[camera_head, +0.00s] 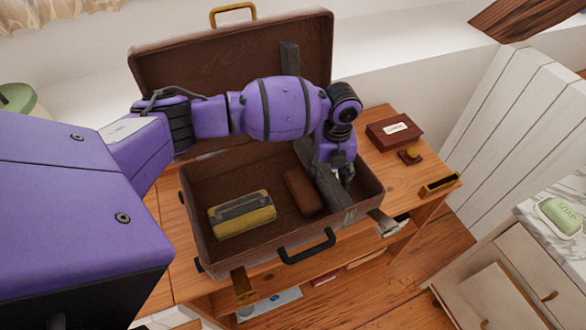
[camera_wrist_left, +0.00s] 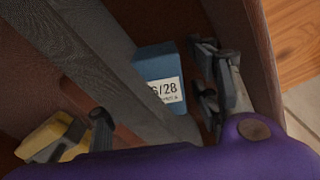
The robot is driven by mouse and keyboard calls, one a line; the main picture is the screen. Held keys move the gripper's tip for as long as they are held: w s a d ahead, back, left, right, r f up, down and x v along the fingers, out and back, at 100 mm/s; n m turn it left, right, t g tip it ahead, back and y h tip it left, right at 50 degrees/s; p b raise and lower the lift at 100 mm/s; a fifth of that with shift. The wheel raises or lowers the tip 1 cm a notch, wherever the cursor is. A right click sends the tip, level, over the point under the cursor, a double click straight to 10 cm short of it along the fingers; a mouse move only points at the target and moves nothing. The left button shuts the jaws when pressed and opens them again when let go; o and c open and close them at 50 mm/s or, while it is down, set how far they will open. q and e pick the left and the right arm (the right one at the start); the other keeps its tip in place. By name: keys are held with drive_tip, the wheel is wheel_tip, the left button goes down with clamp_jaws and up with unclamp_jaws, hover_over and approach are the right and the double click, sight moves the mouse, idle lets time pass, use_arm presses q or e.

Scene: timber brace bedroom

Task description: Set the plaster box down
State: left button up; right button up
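A blue box with a white label (camera_wrist_left: 162,82), which I take to be the plaster box, sits in the right part of the open brown suitcase (camera_head: 225,250). In the head view it is mostly hidden by my gripper. My left gripper (camera_head: 345,172) is low inside the suitcase, near its right wall. A dark grey timber (camera_head: 327,188) leans from the lid into the suitcase and partly covers the box. My right gripper is not in view.
A yellow case with a grey top (camera_head: 243,222) and a brown block (camera_head: 304,192) lie in the suitcase. The suitcase is on a wooden table (camera_head: 415,190) with a dark red labelled box (camera_head: 394,131) and a small stamp-like item (camera_head: 410,156). A soap box (camera_head: 560,215) is far right.

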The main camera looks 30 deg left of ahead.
sight(330, 172)
use_arm(q)
drive_tip(key=shift+r, duration=0.2)
wheel_tip(330, 172, up, 12)
drive_tip(key=shift+p, duration=0.3)
idle(1.3)
